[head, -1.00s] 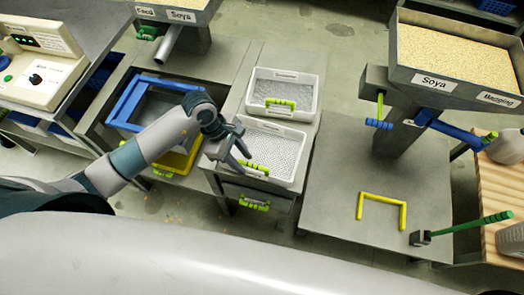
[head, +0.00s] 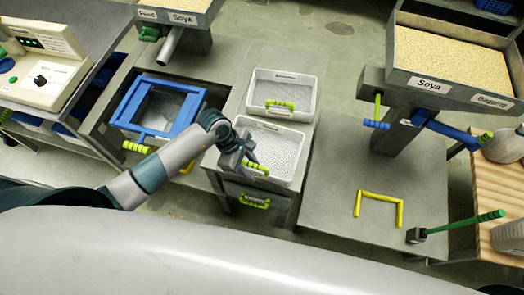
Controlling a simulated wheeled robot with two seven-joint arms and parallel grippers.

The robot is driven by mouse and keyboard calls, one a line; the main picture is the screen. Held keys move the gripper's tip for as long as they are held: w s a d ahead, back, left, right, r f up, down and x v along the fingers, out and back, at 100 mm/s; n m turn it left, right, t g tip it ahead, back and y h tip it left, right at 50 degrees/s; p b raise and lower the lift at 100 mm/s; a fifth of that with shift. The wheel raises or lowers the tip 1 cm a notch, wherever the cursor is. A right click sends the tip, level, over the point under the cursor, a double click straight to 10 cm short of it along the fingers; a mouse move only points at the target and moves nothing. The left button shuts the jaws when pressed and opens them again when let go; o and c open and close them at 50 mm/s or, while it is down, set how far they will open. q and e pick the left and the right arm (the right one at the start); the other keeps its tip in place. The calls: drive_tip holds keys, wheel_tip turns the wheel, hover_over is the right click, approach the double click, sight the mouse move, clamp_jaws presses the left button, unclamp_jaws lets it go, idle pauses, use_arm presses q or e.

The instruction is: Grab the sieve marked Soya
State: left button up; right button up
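Two white-framed sieves with grey mesh and yellow-green handles lie one behind the other on a grey stand, the far sieve (head: 309,96) and the near sieve (head: 286,150). Their small labels are too small to read, so I cannot tell which is marked Soya. My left gripper (head: 250,160) is over the left edge of the near sieve, close by its front handle (head: 257,168). Its fingers look apart, and I cannot see them closed around the handle. My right gripper is not in view.
A blue frame (head: 128,104) sits in an opening left of the sieves, partly near my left arm. A hopper marked Soya (head: 432,84) stands at right.

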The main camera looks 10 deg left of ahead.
sight(250, 163)
use_arm(q)
clamp_jaws()
drive_tip(key=shift+r, duration=0.2)
drive_tip(key=shift+r+b, duration=0.45)
drive_tip(key=shift+r, duration=0.15)
wheel_tip(250, 163, up, 2)
drive_tip(key=shift+r+b, duration=0.1)
drive_tip(key=shift+b, duration=0.5)
drive_tip(key=s+d+r+b, duration=0.3)
drive_tip(key=s+d+r, duration=0.4)
drive_tip(key=s, duration=0.2)
drive_tip(key=shift+d+r+b, duration=0.15)
drive_tip(key=shift+d+b, duration=0.1)
drive_tip(key=shift+b, duration=0.05)
